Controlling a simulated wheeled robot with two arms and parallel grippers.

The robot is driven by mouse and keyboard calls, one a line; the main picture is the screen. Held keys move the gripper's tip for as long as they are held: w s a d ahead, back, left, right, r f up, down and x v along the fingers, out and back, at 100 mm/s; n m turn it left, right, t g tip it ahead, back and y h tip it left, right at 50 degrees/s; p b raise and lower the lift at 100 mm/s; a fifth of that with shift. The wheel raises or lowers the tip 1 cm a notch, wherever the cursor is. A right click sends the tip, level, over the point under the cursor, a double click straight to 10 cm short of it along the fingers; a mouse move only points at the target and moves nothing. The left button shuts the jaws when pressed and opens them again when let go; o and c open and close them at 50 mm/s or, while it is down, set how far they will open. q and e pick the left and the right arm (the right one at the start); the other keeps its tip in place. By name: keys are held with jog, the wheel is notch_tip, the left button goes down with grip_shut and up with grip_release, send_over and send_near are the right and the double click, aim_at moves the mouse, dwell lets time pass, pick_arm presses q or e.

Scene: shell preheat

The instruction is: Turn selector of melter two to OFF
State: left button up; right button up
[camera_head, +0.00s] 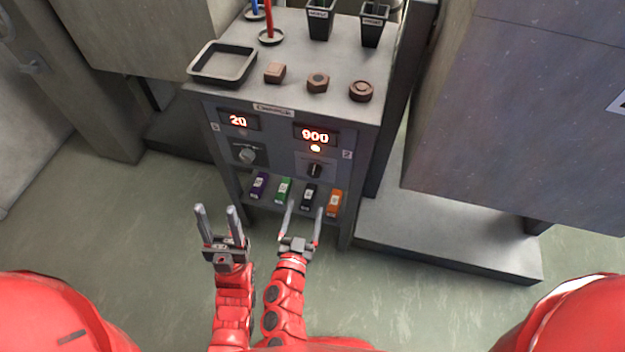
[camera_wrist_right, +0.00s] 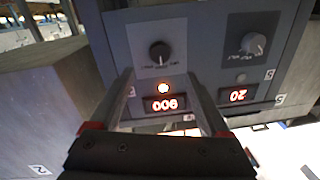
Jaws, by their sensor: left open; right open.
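Melter two's selector (camera_head: 315,170) is a dark knob under the display reading 900 (camera_head: 315,135), beside the label 2. A lit orange lamp (camera_head: 315,148) sits between them. In the right wrist view, which is upside down, the selector (camera_wrist_right: 160,53) appears beyond the fingertips, roughly between them. My right gripper (camera_head: 304,206) is open and empty, in front of the panel and apart from the knob. The fingers also show in the right wrist view (camera_wrist_right: 158,75). My left gripper (camera_head: 215,208) is open and empty, left of it. The selector's exact setting is too small to read.
Melter one's grey selector (camera_head: 246,155) is left of it, under a display reading 20 (camera_head: 238,121). A tray (camera_head: 223,64) and brown pieces (camera_head: 317,83) lie on top.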

aim_at(313, 175)
jog(key=w, duration=0.3)
jog(key=w+d, duration=0.1)
jog(key=w, duration=0.3)
jog(key=w+d+b, duration=0.1)
jog(key=w, duration=0.2)
jog(key=shift+w+d, duration=0.1)
jog(key=shift+w, duration=0.15)
jog(key=shift+c, duration=0.2)
grip_shut()
